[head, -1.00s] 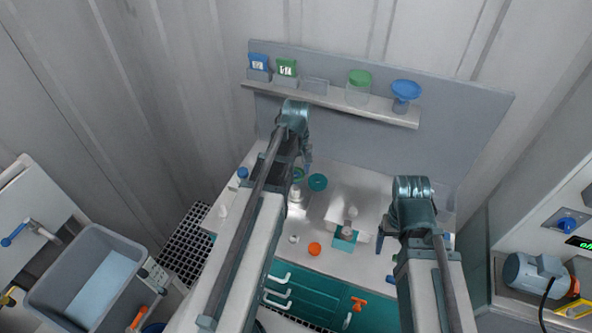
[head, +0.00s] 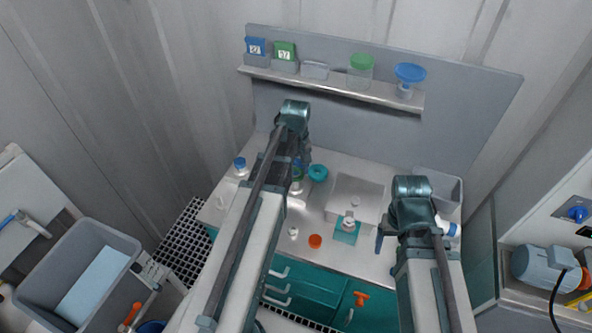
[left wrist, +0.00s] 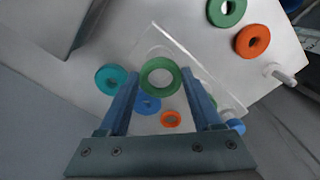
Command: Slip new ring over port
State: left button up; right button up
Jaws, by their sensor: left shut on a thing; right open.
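My left gripper (left wrist: 160,88) is shut on a green ring (left wrist: 160,77), held between its two blue fingers. In the head view this left gripper (head: 298,172) hangs over the back left of the bench, beside a teal ring (head: 318,173). A whitish fitting (head: 296,188) stands just below it; I cannot tell whether the ring touches it.
A shelf (head: 340,90) with containers runs along the back panel. A grey bin (head: 440,187) stands at right.

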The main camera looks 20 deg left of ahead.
aim_at(296, 181)
pick_arm(q)
jog(key=shift+f+b, duration=2.2)
jog(key=shift+f, duration=0.25)
pick_arm(e)
jog(key=shift+f, duration=2.4)
pick_arm(q)
jog(key=shift+f, duration=0.15)
pick_arm(e)
jog(key=shift+f, duration=0.2)
pick_arm(q)
jog(key=o, duration=1.4)
notch_tip(296, 181, up, 14)
jog(key=p, duration=1.3)
jog(key=shift+f, duration=0.1)
pick_arm(e)
notch_tip(296, 181, up, 14)
pick_arm(q)
jog(key=shift+f, duration=0.1)
pick_arm(e)
jog(key=shift+f, duration=0.2)
